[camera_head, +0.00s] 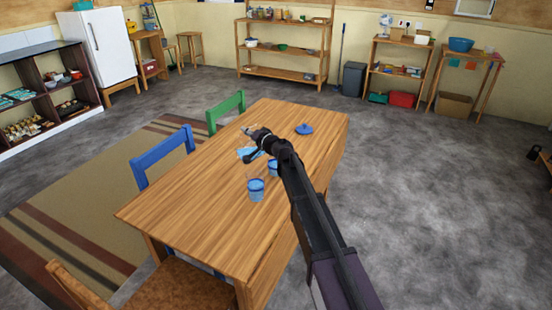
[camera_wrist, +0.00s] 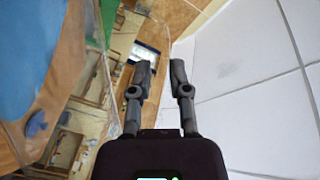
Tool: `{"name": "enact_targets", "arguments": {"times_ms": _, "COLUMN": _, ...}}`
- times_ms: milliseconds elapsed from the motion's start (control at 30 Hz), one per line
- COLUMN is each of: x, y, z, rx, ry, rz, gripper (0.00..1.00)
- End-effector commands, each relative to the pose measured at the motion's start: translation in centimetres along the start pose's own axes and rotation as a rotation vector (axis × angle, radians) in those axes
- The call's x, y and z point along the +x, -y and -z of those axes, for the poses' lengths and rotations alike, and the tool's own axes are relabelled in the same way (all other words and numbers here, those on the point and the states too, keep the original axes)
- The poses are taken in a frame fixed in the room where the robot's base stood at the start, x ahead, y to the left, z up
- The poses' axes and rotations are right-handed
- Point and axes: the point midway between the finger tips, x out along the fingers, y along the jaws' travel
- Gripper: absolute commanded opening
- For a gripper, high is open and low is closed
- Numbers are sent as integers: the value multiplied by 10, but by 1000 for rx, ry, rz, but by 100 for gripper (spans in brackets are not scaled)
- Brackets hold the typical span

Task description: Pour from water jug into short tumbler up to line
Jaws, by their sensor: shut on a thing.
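My gripper (camera_head: 252,132) is above the wooden table and shut on the clear water jug, whose pale blue water (camera_head: 246,153) shows just below it. The jug's outline is hard to see and its tilt is unclear. In the wrist view the blue water (camera_wrist: 28,50) fills the left side behind clear walls. The fingers (camera_wrist: 161,72) stand slightly apart there, and the part between them is hard to make out. Two clear tumblers with blue in them stand on the table: a nearer one (camera_head: 256,189) and another (camera_head: 272,168) beside my arm. I cannot tell which is the short tumbler.
A blue lid-like object (camera_head: 304,129) lies on the table (camera_head: 190,208) beyond my arm. A blue chair (camera_head: 160,155) and a green chair (camera_head: 226,108) stand along the left side. The near left tabletop is clear. Shelves and a white fridge (camera_head: 97,45) line the walls.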

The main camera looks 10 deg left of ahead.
Motion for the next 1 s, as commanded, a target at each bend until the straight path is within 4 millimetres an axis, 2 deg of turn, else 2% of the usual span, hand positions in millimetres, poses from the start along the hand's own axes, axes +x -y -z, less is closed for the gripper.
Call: {"name": "enact_targets", "arguments": {"times_ms": 1000, "x": -2, "y": 2, "z": 6, "rx": 35, "ry": -8, "rz": 15, "gripper": 0}}
